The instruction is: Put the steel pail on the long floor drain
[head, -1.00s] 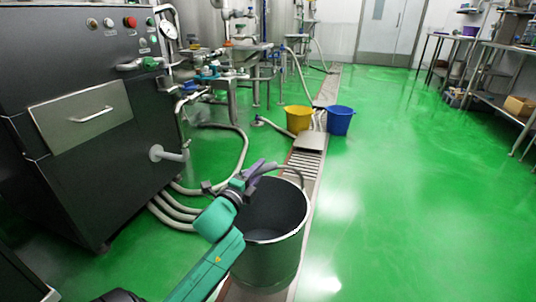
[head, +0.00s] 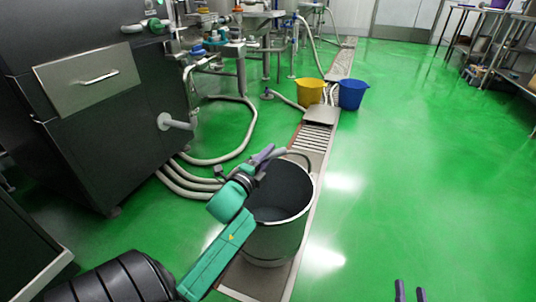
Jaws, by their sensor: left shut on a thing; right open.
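The steel pail (head: 278,240) stands upright and open at the front centre, looking empty inside. It appears over the near part of the long floor drain (head: 314,138); I cannot tell whether its base touches. The drain runs from the bottom centre to the back, and the pail hides part of it. My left gripper (head: 264,156) is at the pail's far left rim, shut on its handle, which arcs over the back rim. My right gripper (head: 409,288) is open and empty at the bottom right, with only its fingertips in view.
A yellow bucket (head: 310,92) and a blue bucket (head: 351,95) flank the drain further back. A dark machine cabinet (head: 100,130) stands at left, with pale hoses (head: 190,187) on the floor. The green floor (head: 420,180) at right is clear.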

